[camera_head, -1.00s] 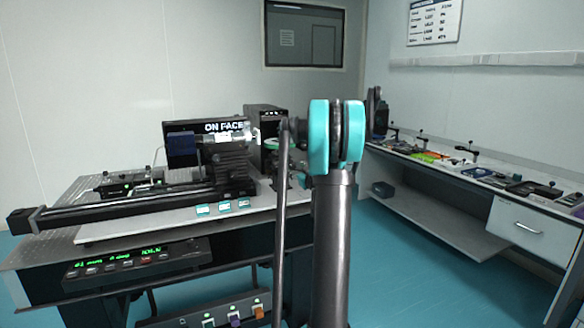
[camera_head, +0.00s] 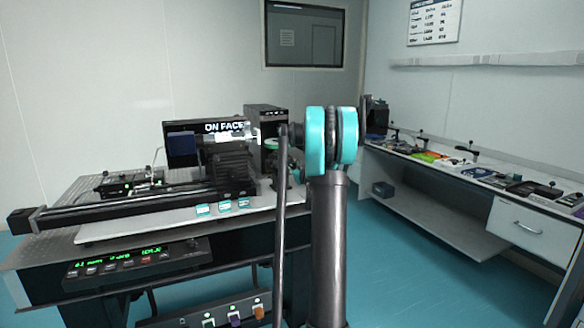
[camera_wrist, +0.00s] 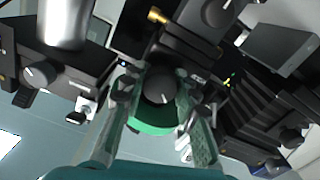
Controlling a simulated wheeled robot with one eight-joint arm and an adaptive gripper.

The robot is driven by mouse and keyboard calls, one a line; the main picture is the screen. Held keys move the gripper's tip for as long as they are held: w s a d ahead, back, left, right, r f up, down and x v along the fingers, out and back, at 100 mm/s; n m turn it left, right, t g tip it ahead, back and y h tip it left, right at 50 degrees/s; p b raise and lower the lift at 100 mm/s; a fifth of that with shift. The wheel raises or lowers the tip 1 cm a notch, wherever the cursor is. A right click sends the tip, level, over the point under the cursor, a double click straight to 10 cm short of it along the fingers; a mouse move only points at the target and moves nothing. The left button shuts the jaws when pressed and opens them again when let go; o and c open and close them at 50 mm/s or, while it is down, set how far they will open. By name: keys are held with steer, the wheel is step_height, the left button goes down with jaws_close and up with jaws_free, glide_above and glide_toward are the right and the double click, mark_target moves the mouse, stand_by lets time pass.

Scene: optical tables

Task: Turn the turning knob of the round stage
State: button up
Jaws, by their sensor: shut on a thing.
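In the wrist view, a black turning knob (camera_wrist: 160,86) with a white index line sits between the two fingers of my gripper (camera_wrist: 162,96). The fingers reach in from the bottom, one on each side of the knob, and are shut on it. A green round part (camera_wrist: 152,128) lies just below the knob and between the fingers, partly covered by them. In the head view, a small green piece (camera_head: 271,144) shows beside the black machinery. My arm hides most of that area, and I cannot make out the knob or fingertips there.
The wrist view shows another black knob (camera_wrist: 38,75) at left and one at top (camera_wrist: 220,12), both close to the arm. In the head view, a long black rail assembly (camera_head: 130,203) lies on the optical table. A side bench (camera_head: 440,215) with tools stands right, with open floor between.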

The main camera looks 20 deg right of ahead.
steer(key=shift+c, duration=1.4)
